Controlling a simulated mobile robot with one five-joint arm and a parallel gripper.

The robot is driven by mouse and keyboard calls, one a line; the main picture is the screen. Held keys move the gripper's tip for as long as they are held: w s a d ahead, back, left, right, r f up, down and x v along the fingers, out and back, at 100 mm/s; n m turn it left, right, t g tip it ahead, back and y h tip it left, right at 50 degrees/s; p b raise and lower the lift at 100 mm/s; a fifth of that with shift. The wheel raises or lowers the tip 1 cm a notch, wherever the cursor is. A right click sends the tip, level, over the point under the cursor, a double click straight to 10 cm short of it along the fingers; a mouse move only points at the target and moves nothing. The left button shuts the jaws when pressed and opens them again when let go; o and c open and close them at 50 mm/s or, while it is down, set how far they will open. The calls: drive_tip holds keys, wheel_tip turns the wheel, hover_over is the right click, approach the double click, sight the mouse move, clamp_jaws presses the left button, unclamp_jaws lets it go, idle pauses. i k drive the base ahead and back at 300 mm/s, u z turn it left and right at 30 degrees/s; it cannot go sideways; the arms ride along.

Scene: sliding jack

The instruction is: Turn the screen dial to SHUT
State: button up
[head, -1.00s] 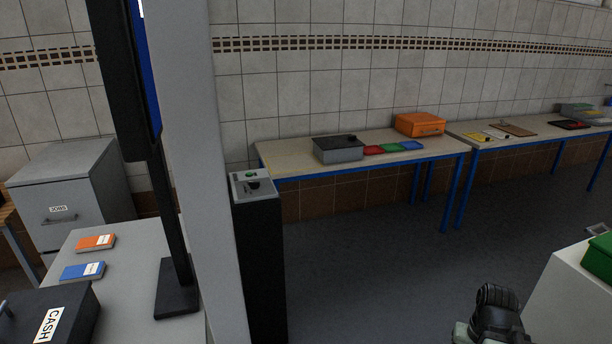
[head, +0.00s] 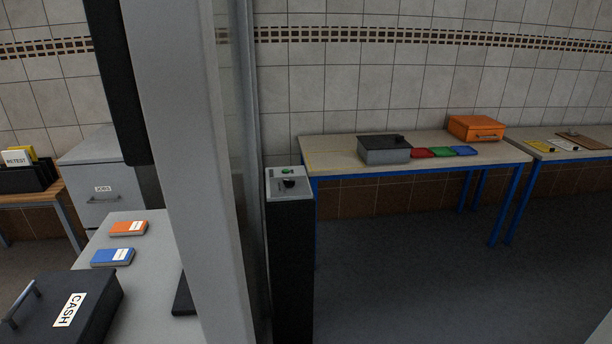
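A black pedestal (head: 290,265) stands just right of the grey post in the head view. On its light top panel (head: 278,175) are a small green part (head: 287,171) and a black dial (head: 289,183). I take this for the screen dial, but its lettering and pointer are too small to read. My gripper is not in view.
A grey post (head: 195,150) rises close in front, with a glass-like panel edge beside it. A blue-legged bench (head: 320,150) stands behind right. The floor (head: 400,270) right of the pedestal is clear.

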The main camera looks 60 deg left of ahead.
sight(289, 184)
drive_tip(key=z, duration=0.05)
drive_tip(key=i, duration=1.25)
drive_tip(key=u, duration=2.75)
drive_tip(key=i, duration=0.75)
drive_tip(key=u, duration=0.1)
